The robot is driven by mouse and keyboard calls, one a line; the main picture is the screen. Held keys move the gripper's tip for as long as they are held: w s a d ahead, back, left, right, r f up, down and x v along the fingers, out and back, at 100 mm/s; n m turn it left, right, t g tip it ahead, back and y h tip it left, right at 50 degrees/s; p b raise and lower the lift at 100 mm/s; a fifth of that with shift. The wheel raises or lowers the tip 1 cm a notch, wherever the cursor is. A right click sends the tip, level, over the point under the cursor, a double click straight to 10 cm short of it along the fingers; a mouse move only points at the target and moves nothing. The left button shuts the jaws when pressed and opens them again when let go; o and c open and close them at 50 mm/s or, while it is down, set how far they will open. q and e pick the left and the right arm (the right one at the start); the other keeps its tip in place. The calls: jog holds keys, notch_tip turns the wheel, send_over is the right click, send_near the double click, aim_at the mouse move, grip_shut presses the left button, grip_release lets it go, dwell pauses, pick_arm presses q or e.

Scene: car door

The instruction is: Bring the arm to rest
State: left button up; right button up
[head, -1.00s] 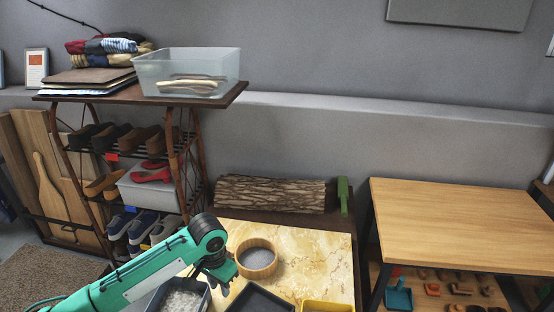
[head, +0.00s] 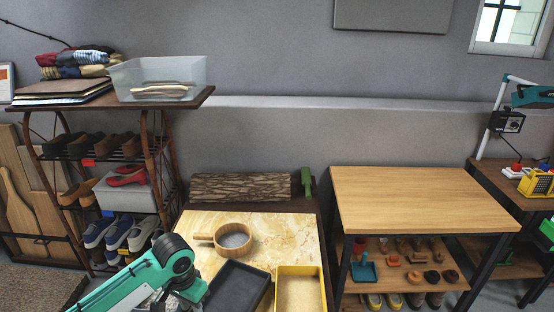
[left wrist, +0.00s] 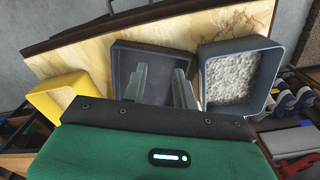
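My left arm (head: 140,272) reaches in from the lower left of the head view, teal with a dark joint. Its gripper is mostly hidden there by the arm and the bottom edge. In the left wrist view my left gripper (left wrist: 159,80) has two grey fingers apart with nothing between them. The fingers point over an empty dark tray (left wrist: 122,60). A grey box of white pebbles (left wrist: 232,76) is to their right and a yellow tray (left wrist: 62,100) to their left. My right gripper is in neither view.
A marble-topped table (head: 285,232) holds a round wooden pan (head: 234,238), the dark tray (head: 238,288) and the yellow tray (head: 300,290). A log (head: 240,187) lies behind. A bare wooden table (head: 420,195) stands right. A shoe rack (head: 110,160) stands left.

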pick_arm(q)
jog(key=s+d+f+t+h, duration=0.1)
jog(key=s+d+f, duration=0.25)
jog(key=s, duration=0.25)
jog(key=s+d+f+t+h, duration=0.1)
jog(key=s+d+f, duration=0.1)
jog(key=s+d, duration=0.3)
jog(key=s+a+n+t+y, duration=0.1)
jog(key=s+a+n+y, duration=0.15)
jog(key=s+a, duration=0.95)
notch_tip(320, 180, down, 30)
jog(key=s+d+f+g, duration=0.1)
jog(key=s+d, duration=0.1)
jog(key=s, duration=0.1)
jog(key=s+a+f+g, duration=0.1)
jog(key=s+a+f, duration=0.2)
jog(key=s+f, duration=1.5)
jog(key=shift+s+f, duration=0.3)
jog(key=shift+f, duration=0.15)
